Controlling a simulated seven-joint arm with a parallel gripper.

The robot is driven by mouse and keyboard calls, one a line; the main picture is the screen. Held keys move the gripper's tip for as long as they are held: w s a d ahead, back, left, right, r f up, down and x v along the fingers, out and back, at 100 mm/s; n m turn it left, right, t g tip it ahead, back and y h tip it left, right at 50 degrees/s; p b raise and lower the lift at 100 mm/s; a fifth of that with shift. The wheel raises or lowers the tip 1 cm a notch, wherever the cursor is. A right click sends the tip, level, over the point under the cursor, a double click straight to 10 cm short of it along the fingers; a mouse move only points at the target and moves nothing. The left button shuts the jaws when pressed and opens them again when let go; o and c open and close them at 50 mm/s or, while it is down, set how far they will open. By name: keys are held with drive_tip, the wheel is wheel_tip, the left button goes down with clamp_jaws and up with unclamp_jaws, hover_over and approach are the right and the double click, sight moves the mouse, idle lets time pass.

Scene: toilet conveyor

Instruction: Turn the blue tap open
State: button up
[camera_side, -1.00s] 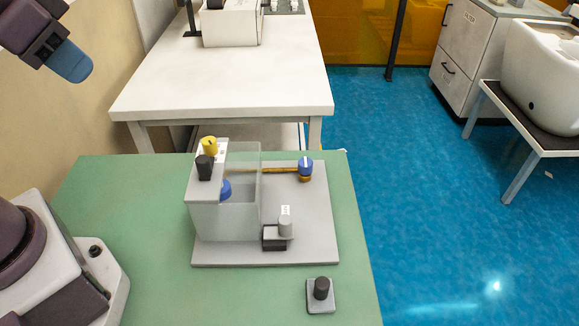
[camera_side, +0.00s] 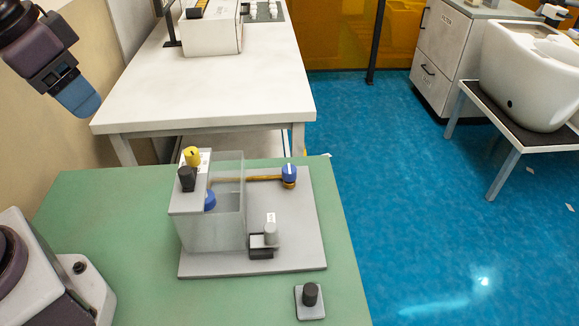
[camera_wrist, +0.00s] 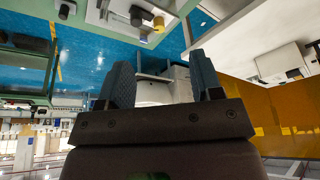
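The blue tap (camera_side: 289,172) is a round blue knob with a white mark, on the end of a brass pipe (camera_side: 250,179) right of a clear tank (camera_side: 225,225). The tank stands on a grey base plate (camera_side: 300,235). A second blue round part (camera_side: 210,201) shows in the tank. My gripper (camera_side: 82,100) is high at the upper left in the side view, well away from the tap. In the wrist view its two fingers (camera_wrist: 162,68) stand apart with nothing between them. The tap cannot be made out in the wrist view.
A yellow knob (camera_side: 192,156) and a black knob (camera_side: 187,178) top the tank. A grey cylinder (camera_side: 271,235) sits in a holder on the plate. A small block with a black knob (camera_side: 310,295) is in front. The green table (camera_side: 110,225) is clear on the left.

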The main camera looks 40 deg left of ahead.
drive_tip(key=w+d+f+m+g, duration=0.2)
drive_tip(key=w+f+m, duration=0.1)
drive_tip(key=w, duration=0.4)
drive_tip(key=w+d+f+m+g, duration=0.1)
drive_tip(key=w+d+f+m, duration=0.15)
drive_tip(key=w, duration=0.35)
drive_tip(key=m+g, duration=0.1)
drive_tip(key=m, duration=1.1)
hover_over(289, 168)
wheel_tip(289, 168, down, 11)
wheel_tip(289, 168, down, 12)
drive_tip(key=shift+f, duration=0.15)
drive_tip(key=c, duration=0.9)
